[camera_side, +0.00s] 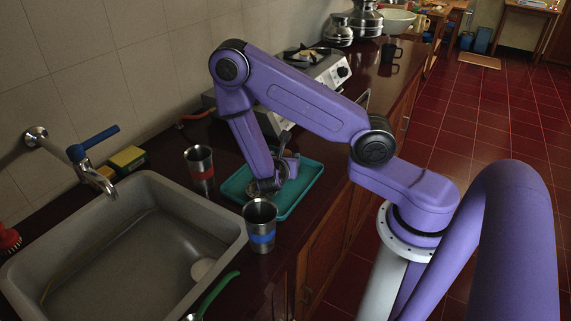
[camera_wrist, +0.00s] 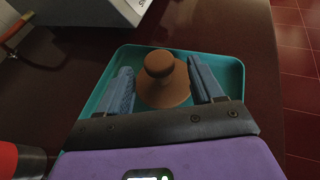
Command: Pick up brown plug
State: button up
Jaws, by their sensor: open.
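The brown plug (camera_wrist: 161,76) stands upright on the teal tray (camera_wrist: 235,75) in the wrist view, with its round knob on top of a wider base. My gripper (camera_wrist: 161,77) is open, with one finger on each side of the plug. I see small gaps between the fingers and the plug, and cannot tell whether either touches it.
A metal cup with a red band (camera_side: 200,168) stands left of the tray, and one with a blue band (camera_side: 260,225) stands at its front corner. The sink (camera_side: 130,240) lies to the left. A stove (camera_side: 300,80) stands behind the tray.

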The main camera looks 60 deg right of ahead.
aim_at(286, 154)
jog(key=shift+x, duration=2.7)
jog(key=c, duration=1.1)
